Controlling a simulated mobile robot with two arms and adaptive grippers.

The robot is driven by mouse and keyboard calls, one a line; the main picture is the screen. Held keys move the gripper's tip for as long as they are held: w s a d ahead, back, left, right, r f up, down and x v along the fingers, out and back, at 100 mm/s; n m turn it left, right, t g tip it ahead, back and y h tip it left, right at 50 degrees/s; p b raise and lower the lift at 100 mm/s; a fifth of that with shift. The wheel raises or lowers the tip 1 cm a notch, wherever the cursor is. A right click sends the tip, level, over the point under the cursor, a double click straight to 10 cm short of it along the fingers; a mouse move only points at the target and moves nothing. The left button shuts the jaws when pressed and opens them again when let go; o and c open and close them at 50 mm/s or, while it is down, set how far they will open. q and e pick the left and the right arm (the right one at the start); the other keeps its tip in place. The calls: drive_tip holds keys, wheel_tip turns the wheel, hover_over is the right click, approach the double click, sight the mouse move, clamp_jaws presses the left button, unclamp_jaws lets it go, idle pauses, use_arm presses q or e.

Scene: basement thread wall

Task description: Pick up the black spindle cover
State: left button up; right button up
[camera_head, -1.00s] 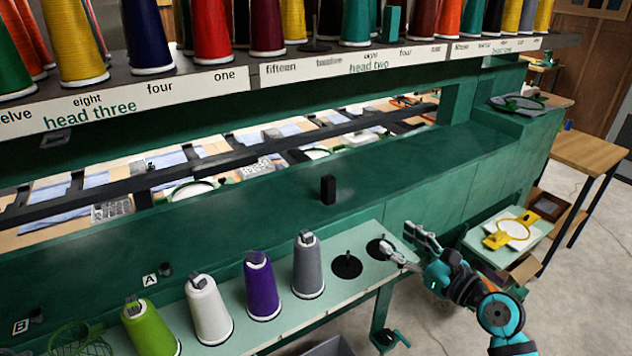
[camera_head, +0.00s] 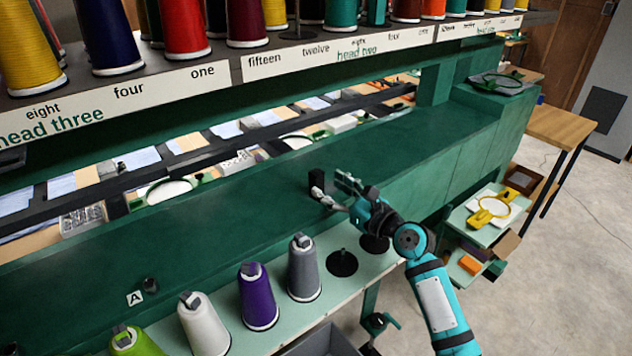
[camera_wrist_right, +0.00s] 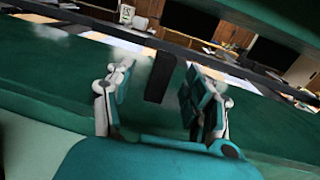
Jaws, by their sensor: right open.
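The black spindle cover (camera_head: 316,184), a small upright black block, stands on the long green ledge. My right gripper (camera_head: 333,188) is open beside it, and one finger overlaps the block's lower right in the head view. In the right wrist view the cover (camera_wrist_right: 158,80) shows between the two open fingers (camera_wrist_right: 157,105), nearer the middle than either one. I cannot tell if the fingers touch it. My left gripper is not in view.
Below the ledge, a pale green shelf (camera_head: 275,338) holds grey (camera_head: 303,270), purple (camera_head: 258,297), white (camera_head: 203,325) and lime (camera_head: 133,343) thread cones, plus two black spindle discs (camera_head: 341,263). A cone rack (camera_head: 200,77) hangs above. A wooden table (camera_head: 560,128) stands right.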

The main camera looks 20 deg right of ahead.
sight(321, 180)
drive_tip(key=shift+w+a, duration=0.15)
drive_tip(key=shift+w, duration=0.3)
drive_tip(key=x, duration=0.5)
drive_tip(key=shift+w+d+f, duration=0.15)
drive_tip(key=shift+d+f, duration=0.1)
drive_tip(key=shift+f, duration=0.05)
drive_tip(key=shift+r, duration=0.1)
drive_tip(key=shift+c, duration=0.5)
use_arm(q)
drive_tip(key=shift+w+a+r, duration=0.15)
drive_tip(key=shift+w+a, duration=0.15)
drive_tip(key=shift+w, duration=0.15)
use_arm(e)
drive_tip(key=c, duration=0.9)
